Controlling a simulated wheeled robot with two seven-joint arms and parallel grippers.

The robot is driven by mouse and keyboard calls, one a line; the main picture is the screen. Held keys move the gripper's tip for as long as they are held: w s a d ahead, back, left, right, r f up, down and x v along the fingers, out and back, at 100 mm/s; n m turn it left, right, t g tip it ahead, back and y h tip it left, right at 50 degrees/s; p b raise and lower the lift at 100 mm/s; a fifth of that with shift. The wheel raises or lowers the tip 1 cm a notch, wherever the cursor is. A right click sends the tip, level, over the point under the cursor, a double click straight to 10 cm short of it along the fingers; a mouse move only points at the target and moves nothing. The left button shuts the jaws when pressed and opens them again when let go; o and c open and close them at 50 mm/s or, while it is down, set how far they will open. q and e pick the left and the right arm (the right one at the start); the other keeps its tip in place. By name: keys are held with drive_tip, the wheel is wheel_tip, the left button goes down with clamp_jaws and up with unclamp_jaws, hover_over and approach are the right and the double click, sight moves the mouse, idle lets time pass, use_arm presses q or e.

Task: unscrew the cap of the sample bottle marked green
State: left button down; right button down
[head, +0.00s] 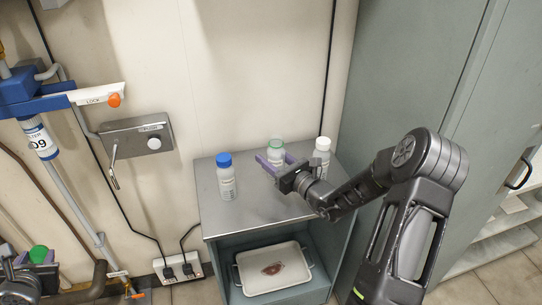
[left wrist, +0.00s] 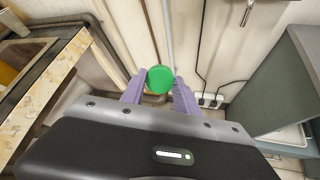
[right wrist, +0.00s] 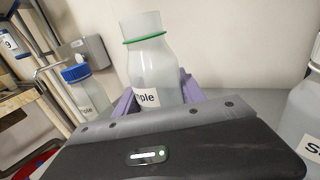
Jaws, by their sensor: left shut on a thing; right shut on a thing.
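The sample bottle marked green (head: 276,150) is a translucent white bottle at the back of the grey cabinet top. It has a green ring at its neck and no cap on its mouth. It is upright in the right wrist view (right wrist: 152,65). My right gripper (head: 277,164) is shut around its body. The green cap (head: 38,253) is at the bottom left of the head view, far from the bottle. My left gripper (head: 36,260) is shut on it. In the left wrist view the cap (left wrist: 160,79) sits between the purple fingertips.
A blue-capped bottle (head: 226,177) stands left of the green-marked one, and a white-capped bottle (head: 322,157) stands to its right. The cabinet top (head: 250,215) is clear in front. A tray (head: 243,285) lies on the shelf below. Pipes and a wall box (head: 138,137) are at left.

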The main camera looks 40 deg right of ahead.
drive_tip(key=shift+f+b, duration=0.95)
drive_tip(key=shift+f, duration=0.75)
drive_tip(key=shift+f, duration=0.2)
drive_tip(key=c, duration=0.6)
unclamp_jaws()
drive_tip(key=s, duration=0.4)
drive_tip(key=s+b, duration=0.1)
drive_tip(key=s, duration=0.3)
drive_tip(key=s+d, duration=0.1)
drive_tip(key=s, duration=0.3)
